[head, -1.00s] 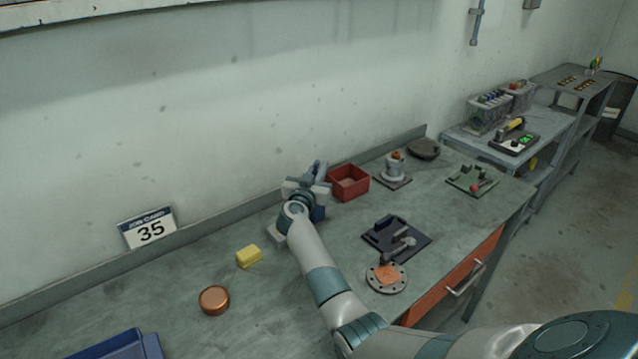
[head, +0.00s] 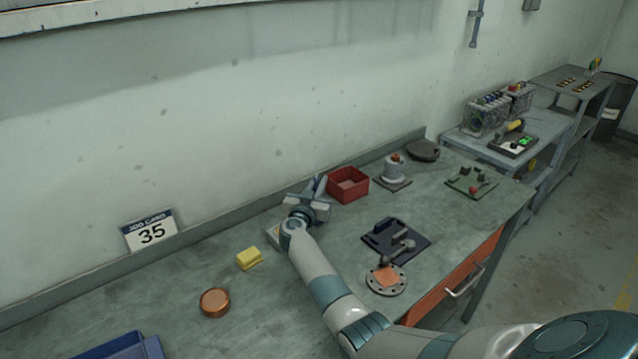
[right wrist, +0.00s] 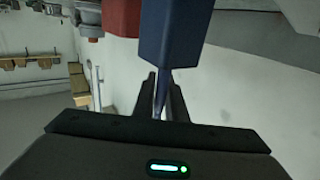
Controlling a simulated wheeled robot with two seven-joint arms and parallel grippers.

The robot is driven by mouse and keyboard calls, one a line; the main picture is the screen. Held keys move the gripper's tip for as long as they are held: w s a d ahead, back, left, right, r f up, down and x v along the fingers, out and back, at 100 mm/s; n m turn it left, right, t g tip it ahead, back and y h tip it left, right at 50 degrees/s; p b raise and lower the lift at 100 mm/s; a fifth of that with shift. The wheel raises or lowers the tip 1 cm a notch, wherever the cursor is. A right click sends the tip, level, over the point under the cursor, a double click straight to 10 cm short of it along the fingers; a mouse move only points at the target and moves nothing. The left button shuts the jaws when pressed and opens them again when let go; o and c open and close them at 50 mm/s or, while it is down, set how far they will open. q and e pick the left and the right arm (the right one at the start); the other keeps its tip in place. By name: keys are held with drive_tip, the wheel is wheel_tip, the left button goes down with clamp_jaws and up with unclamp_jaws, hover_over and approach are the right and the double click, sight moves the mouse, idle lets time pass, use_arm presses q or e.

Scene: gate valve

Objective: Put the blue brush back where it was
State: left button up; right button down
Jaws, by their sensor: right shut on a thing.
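My right gripper (head: 314,192) is over the back of the bench, just left of the red bin (head: 348,186). In the right wrist view its dark fingers (right wrist: 161,95) are shut on the narrow end of a blue thing (right wrist: 171,32), which I take for the blue brush. Its wide blue body extends beyond the fingertips. In the head view the gripper and wrist hide most or all of the brush. I cannot tell whether it touches anything. A pale grey flat piece (head: 274,236) shows partly behind my wrist. My left gripper is not in view.
On the bench are a yellow sponge-like block (head: 249,258), a copper disc (head: 214,302), a dark fixture (head: 396,240), a round flange (head: 386,279) and a grey valve-like piece (head: 393,171). A blue tray (head: 122,347) is at front left.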

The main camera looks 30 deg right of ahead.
drive_tip(key=shift+f, duration=0.4)
drive_tip(key=c, duration=1.8)
unclamp_jaws()
drive_tip(key=b+v, duration=0.3)
drive_tip(key=v, duration=1.4)
drive_tip(key=shift+s+r, duration=0.15)
drive_tip(key=shift+s, duration=0.25)
